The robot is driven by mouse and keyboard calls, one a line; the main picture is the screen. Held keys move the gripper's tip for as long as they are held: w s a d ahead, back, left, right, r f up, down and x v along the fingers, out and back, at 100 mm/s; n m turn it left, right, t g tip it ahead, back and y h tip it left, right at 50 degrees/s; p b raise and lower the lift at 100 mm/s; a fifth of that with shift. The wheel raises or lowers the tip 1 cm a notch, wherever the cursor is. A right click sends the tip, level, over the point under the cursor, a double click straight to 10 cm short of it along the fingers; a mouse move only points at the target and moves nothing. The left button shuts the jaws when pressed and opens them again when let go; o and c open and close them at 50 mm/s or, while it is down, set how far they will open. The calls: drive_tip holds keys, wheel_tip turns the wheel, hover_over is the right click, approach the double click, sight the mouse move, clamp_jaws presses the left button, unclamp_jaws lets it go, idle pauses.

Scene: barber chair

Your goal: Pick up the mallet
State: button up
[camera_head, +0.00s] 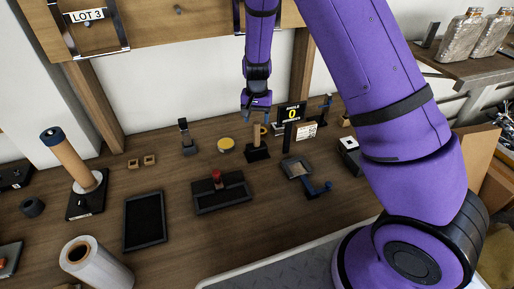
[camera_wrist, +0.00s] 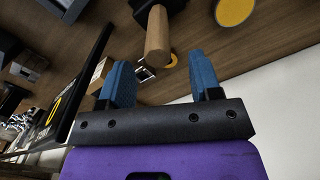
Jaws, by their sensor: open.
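The likely mallet (camera_head: 257,142) stands upright on the wooden bench, with a light wooden handle above a black block-shaped part. I cannot tell whether the black part is its head or a stand. In the wrist view its wooden handle (camera_wrist: 157,35) points toward the gap between my fingers, with the black part at the top edge. My gripper (camera_head: 257,113) is above the handle, pointing down. In the wrist view my gripper (camera_wrist: 160,65) shows two blue fingers spread apart, with nothing held between them.
A black sign with a yellow 0 (camera_head: 291,113) stands close on the right. A yellow disc (camera_head: 225,144) lies to the left. A black tray with a red knob (camera_head: 222,193) and a grey pan with a blue handle (camera_head: 298,168) are in front. A drawer front (camera_head: 160,30) overhangs behind.

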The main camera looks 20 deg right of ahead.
drive_tip(key=f, duration=0.5)
drive_tip(key=shift+s+a, duration=0.15)
drive_tip(key=shift+s, duration=0.2)
drive_tip(key=shift+r, duration=0.1)
drive_tip(key=c, duration=1)
drive_tip(key=shift+r, duration=1.75)
drive_tip(key=s+a, duration=0.1)
drive_tip(key=s, duration=0.6)
drive_tip(key=s+a+r, duration=0.1)
drive_tip(key=s+a, duration=0.1)
drive_tip(key=s, duration=0.6)
drive_tip(key=shift+s+a+r, duration=0.25)
drive_tip(key=shift+s+a, duration=0.05)
drive_tip(key=o, duration=0.3)
drive_tip(key=shift+c, duration=1.3)
